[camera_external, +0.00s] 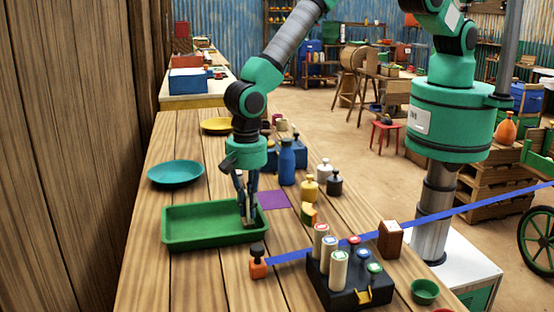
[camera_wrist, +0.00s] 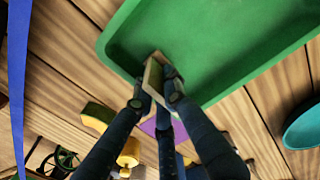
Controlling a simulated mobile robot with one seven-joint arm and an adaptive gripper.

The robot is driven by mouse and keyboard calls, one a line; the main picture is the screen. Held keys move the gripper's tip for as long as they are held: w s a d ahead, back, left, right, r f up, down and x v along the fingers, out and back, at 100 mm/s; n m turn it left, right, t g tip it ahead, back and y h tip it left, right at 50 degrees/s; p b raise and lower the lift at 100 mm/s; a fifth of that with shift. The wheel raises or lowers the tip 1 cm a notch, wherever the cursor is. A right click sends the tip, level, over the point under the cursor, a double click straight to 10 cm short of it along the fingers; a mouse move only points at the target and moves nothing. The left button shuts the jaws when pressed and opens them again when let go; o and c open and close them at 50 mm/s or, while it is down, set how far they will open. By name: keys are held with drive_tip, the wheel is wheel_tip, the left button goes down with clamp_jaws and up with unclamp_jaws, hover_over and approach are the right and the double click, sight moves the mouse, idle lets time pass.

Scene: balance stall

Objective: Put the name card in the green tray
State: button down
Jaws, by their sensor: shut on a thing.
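The green tray (camera_external: 195,225) lies on the wooden table in the external view, and its inside looks empty. It also fills the upper right of the wrist view (camera_wrist: 235,45). My gripper (camera_external: 247,215) points down at the tray's right end. In the wrist view my gripper (camera_wrist: 157,90) is shut on a small tan, flat-edged piece, which looks like the name card (camera_wrist: 153,74). The card is seen against the tray's near inner edge; whether it touches the tray I cannot tell. The fingers hide part of it.
A teal plate (camera_external: 175,173) is behind the tray. A purple mat (camera_external: 272,199) and blue bottle (camera_external: 287,162) are close to my gripper. A black rack (camera_external: 345,285) with cylinders stands front right.

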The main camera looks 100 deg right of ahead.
drive_tip(key=shift+f, duration=0.3)
drive_tip(key=shift+f, duration=0.15)
drive_tip(key=c, duration=1.8)
unclamp_jaws()
wheel_tip(320, 180, up, 12)
drive_tip(key=shift+b, duration=0.3)
